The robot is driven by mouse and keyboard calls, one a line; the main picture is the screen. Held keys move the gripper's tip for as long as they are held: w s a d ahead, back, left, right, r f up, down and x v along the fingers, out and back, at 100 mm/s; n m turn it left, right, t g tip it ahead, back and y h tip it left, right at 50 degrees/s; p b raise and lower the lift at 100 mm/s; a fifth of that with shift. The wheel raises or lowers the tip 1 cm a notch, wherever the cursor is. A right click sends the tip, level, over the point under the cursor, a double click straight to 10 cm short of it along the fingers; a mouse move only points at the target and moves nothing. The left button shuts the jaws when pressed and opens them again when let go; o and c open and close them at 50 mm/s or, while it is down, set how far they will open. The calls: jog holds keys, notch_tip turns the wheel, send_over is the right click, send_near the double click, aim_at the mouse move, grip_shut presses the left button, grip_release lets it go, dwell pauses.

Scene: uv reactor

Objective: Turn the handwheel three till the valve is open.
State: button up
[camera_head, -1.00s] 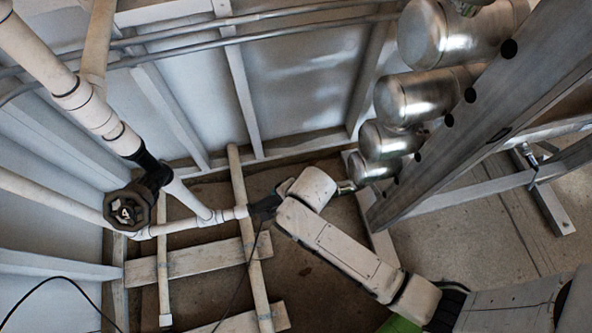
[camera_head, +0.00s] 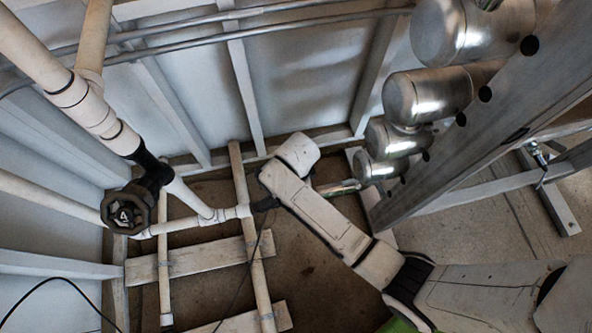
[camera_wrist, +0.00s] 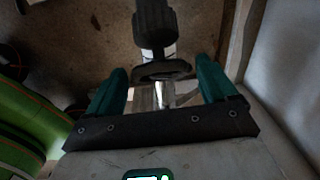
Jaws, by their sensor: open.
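In the wrist view a dark handwheel (camera_wrist: 160,72) shows nearly edge-on between the two teal fingers of my gripper (camera_wrist: 162,78), below its ribbed dark valve body (camera_wrist: 155,22). The fingers are open, one on each side, with gaps to the rim; whether either touches is unclear. No number shows on this wheel. In the head view a dark valve part (camera_head: 265,204) shows at the end of a white pipe, partly behind my arm; my gripper is hidden there. Another black handwheel (camera_head: 127,208), marked 4, sits on the pipe at left, apart from my arm.
White pipes (camera_head: 100,115) run along the left wall, with wooden slats (camera_head: 190,262) low on the floor. Several metal cylinders (camera_head: 428,97) and a slanted steel beam (camera_head: 480,105) stand at right. A pale panel (camera_wrist: 285,75) is close at right in the wrist view.

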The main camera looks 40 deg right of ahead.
jog(key=shift+f, duration=1.05)
jog(key=c, duration=0.7)
